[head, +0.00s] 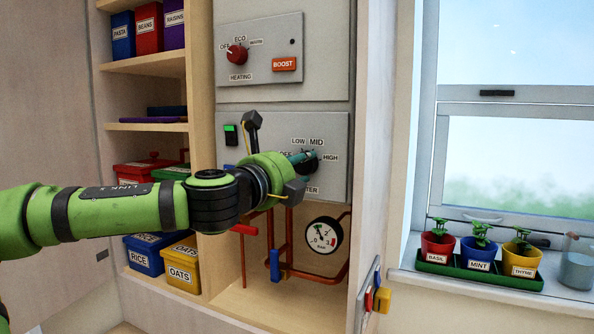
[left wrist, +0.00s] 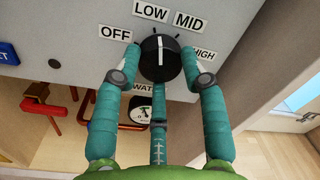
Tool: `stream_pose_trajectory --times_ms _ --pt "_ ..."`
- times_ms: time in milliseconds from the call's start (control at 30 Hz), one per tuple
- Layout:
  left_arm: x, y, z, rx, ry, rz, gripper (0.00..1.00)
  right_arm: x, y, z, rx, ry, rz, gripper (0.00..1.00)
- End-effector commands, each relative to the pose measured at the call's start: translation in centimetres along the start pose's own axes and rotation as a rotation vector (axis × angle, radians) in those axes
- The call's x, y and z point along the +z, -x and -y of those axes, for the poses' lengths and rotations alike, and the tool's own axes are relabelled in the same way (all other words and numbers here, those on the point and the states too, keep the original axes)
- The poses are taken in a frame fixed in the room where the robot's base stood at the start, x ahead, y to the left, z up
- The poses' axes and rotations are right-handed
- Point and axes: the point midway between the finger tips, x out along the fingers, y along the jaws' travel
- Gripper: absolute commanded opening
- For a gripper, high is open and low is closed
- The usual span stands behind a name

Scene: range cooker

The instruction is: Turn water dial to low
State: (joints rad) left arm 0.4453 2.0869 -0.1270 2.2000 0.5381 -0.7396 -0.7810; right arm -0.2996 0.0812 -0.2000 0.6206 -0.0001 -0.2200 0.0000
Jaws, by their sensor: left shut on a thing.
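The water dial (head: 311,165) is a black round knob on the lower grey panel (head: 335,125), with OFF, LOW, MID and HIGH labels around it. In the left wrist view the dial (left wrist: 160,60) shows a white mark pointing nearly straight up, closer to the LOW side than to MID. My left gripper (head: 303,159) reaches the panel from the left and hides part of the labels. Its teal fingers (left wrist: 160,68) are shut around the dial, at its left, right and lower sides. My right gripper is in neither view.
Above is a heating panel with a red dial (head: 237,54) and BOOST button (head: 284,64). Red pipes and a pressure gauge (head: 324,235) sit below. Shelves with labelled bins (head: 182,269) are left. An open cabinet door and potted herbs (head: 479,253) are right.

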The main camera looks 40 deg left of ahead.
Motion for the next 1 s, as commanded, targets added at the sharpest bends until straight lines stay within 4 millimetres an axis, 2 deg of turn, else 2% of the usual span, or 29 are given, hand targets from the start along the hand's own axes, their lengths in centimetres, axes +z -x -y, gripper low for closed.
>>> stream_pose_trajectory --times_ms 33,333,833,867,900,1000 --pt "0.99 0.05 0.43 -0.009 0.023 0.027 0.1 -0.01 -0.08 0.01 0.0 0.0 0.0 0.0" --pt "1.01 0.06 0.41 -0.009 0.121 0.032 0.1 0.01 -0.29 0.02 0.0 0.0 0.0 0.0" --pt "1.04 0.07 0.45 -0.01 0.135 0.032 0.1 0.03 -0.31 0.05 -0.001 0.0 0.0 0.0" --pt "1.04 0.07 0.45 -0.01 0.135 0.032 0.5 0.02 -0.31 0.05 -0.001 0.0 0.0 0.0" --pt "1.02 0.06 0.44 -0.009 0.135 0.032 0.66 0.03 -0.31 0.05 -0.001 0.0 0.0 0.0" --pt "0.86 0.04 0.34 -0.007 0.136 0.028 0.66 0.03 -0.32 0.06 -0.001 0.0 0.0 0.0"
